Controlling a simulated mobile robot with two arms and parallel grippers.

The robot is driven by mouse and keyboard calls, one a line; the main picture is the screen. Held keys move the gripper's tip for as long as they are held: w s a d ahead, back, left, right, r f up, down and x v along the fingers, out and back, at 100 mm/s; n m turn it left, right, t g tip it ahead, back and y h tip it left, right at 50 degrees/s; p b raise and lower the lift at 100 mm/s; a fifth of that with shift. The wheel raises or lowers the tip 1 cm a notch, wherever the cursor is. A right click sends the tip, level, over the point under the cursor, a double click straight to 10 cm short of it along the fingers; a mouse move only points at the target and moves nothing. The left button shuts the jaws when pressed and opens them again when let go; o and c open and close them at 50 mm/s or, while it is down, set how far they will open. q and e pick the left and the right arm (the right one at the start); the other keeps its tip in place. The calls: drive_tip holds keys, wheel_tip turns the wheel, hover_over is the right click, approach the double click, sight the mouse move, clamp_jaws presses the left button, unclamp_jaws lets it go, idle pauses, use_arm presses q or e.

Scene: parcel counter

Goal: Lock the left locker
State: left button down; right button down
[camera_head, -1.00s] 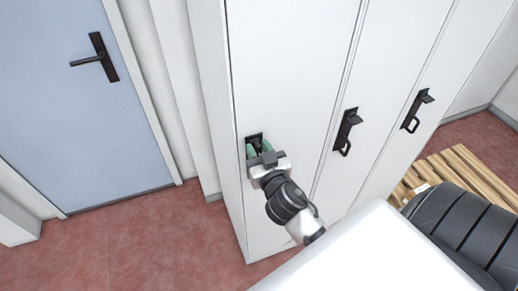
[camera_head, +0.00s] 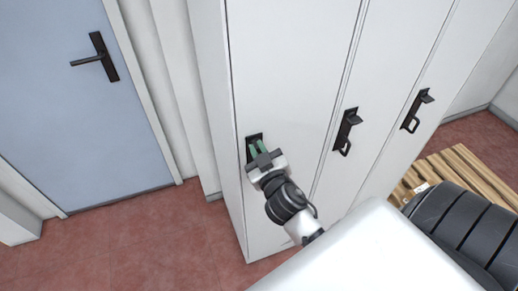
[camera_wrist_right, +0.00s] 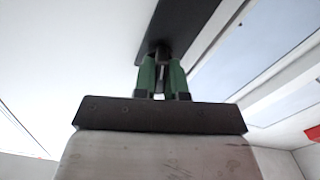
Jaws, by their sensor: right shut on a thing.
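The left locker (camera_head: 290,70) is a tall white locker with its door flush in the front. Its black latch plate (camera_head: 250,144) sits low on the left side of the door and shows in the right wrist view (camera_wrist_right: 185,22) as a dark plate. My right gripper (camera_head: 257,147) has green fingers and is at this latch. In the right wrist view my right gripper (camera_wrist_right: 162,76) is shut on the dark latch handle (camera_wrist_right: 162,52), which is mostly hidden between the fingers. My left gripper is not in view.
Two more locker doors to the right carry black latches (camera_head: 346,131) (camera_head: 417,110) with hanging loops. A blue door (camera_head: 75,110) stands at the left. A wooden slatted pallet (camera_head: 455,170) lies at the right. Red floor (camera_head: 150,245) is clear in front of the blue door.

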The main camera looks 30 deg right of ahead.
drive_tip(key=n+p, duration=0.1)
drive_tip(key=n, duration=0.6)
drive_tip(key=shift+a, duration=0.1)
drive_tip(key=n, duration=0.7)
drive_tip(key=shift+f+p, duration=0.2)
drive_tip(key=shift+p, duration=0.15)
drive_tip(key=shift+n, duration=0.3)
drive_tip(key=c, duration=1.2)
unclamp_jaws()
drive_tip(key=shift+b+v, duration=2.2)
drive_tip(key=shift+v, duration=3.2)
